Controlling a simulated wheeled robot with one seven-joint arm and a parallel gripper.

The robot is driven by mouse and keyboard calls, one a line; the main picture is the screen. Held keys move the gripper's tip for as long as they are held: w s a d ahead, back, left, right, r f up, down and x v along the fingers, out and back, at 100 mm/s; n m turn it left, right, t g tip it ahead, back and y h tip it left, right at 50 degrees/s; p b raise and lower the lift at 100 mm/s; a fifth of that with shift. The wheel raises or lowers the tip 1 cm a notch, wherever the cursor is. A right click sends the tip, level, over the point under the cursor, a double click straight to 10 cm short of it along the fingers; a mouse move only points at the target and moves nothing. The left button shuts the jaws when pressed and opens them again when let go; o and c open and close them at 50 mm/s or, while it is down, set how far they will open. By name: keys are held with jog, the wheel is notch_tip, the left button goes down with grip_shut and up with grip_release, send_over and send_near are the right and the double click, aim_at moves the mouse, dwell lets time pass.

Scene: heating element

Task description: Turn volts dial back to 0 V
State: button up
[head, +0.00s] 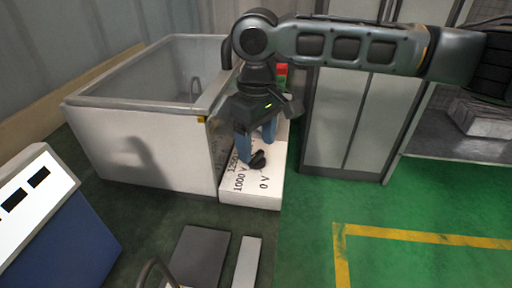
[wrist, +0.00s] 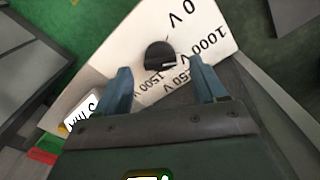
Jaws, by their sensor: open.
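The black volts dial (head: 258,160) sits on a white panel (head: 250,197) printed with 0 V, 1000 V and other voltage marks, partly covered in the head view. In the wrist view, the round dial (wrist: 160,55) has a light pointer line on its lower right side, facing roughly between the 1000 V mark and the lower labels. My gripper (wrist: 163,80) is open, with its blue fingers apart on either side below the dial. In the head view, my gripper (head: 254,150) is above the panel, pointing down close to the dial. I cannot tell whether a finger touches it.
A white open tank (head: 140,150) stands left of the panel. A grey cabinet (head: 345,120) stands to the right. Red and green buttons (wrist: 45,150) lie at the panel's far end. A blue console (head: 60,225) is at the lower left. Green floor (head: 400,200) is free at the right.

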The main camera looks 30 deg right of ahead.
aim_at(258, 162)
jog(key=shift+f, duration=1.1)
jog(key=c, duration=1.1)
